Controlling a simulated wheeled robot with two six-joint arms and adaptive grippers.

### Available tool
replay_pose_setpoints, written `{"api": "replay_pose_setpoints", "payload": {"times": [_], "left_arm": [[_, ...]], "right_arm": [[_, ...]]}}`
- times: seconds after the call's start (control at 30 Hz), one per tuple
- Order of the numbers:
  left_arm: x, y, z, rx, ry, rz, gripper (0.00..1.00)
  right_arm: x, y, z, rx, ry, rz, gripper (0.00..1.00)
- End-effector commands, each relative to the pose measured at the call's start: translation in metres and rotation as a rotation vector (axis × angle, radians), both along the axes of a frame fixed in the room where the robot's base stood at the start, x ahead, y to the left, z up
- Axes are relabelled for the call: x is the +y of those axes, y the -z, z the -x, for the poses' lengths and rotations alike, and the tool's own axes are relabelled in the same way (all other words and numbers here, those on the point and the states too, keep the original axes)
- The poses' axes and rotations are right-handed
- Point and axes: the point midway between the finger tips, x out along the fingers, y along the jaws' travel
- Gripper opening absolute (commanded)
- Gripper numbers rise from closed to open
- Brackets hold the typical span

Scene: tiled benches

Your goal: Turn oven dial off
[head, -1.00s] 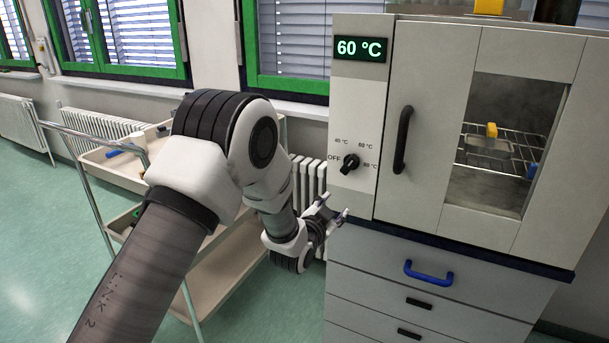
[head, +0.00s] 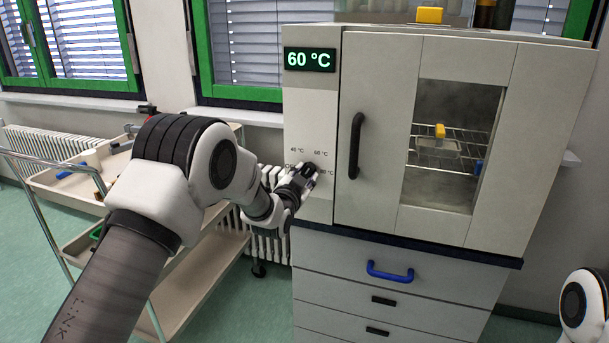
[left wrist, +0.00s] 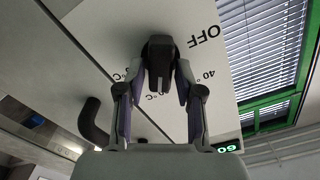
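The oven (head: 384,120) stands on a drawer cabinet, and its green display (head: 310,60) reads 60 °C. The black dial (left wrist: 159,58) sits on the light front panel among the OFF, 40, 60 and 80 °C marks. In the left wrist view its grip bar lies toward the 60 °C mark. My left gripper (head: 306,172) is at the panel, with its two fingers on either side of the dial and seemingly against it. In the head view the gripper hides most of the dial. My right gripper is not in view; part of my right arm shows at lower right.
The oven door has a black handle (head: 356,146) right of the dial. The cabinet (head: 334,255) below has a blue drawer handle (head: 390,272). A cart (head: 65,185) and a radiator (head: 262,240) stand to the left, behind my left arm.

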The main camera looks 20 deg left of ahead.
Motion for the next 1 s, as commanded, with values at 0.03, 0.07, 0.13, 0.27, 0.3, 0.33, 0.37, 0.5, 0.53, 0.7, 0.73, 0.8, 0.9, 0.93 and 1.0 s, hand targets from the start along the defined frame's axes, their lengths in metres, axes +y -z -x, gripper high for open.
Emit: {"api": "replay_pose_setpoints", "payload": {"times": [0.03,0.07,0.13,0.27,0.3,0.33,0.37,0.5,0.53,0.7,0.73,0.8,0.9,0.93,1.0], "left_arm": [[0.0,0.0,0.0,0.0,0.0,0.0,0.07],[0.0,0.0,0.0,0.0,0.0,0.0,0.0],[0.0,0.0,0.0,0.0,0.0,0.0,0.0],[0.0,0.0,0.0,0.0,0.0,0.001,0.0],[0.0,0.0,0.0,0.0,0.0,0.003,0.0],[0.0,0.0,0.0,0.0,0.0,0.005,0.0],[0.0,0.0,0.0,0.0,0.0,0.008,0.0],[0.0,0.001,0.0,0.001,0.0,0.035,0.0],[0.0,0.001,0.0,0.002,0.0,0.045,0.0],[0.001,0.003,0.0,0.005,-0.001,0.128,0.0],[0.001,0.003,0.0,0.005,0.0,0.148,0.0],[0.001,0.003,0.0,0.005,0.0,0.199,0.0],[0.002,0.003,0.0,0.009,-0.001,0.282,0.0],[0.002,0.003,0.0,0.01,-0.001,0.31,0.0],[0.002,0.003,0.0,0.012,-0.001,0.375,0.0]], "right_arm": [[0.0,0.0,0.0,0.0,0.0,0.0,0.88],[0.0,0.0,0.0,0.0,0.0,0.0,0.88],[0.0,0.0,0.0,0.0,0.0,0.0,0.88],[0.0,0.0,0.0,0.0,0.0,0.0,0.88],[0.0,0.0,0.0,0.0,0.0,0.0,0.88],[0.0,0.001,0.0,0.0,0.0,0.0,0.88],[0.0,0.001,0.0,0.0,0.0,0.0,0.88],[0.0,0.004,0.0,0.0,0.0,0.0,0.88],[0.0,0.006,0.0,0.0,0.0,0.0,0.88],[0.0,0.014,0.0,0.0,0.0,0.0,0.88],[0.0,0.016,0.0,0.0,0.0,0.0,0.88],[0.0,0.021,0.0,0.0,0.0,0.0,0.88],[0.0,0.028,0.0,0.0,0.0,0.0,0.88],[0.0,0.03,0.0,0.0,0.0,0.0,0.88],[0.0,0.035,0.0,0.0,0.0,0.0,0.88]]}}
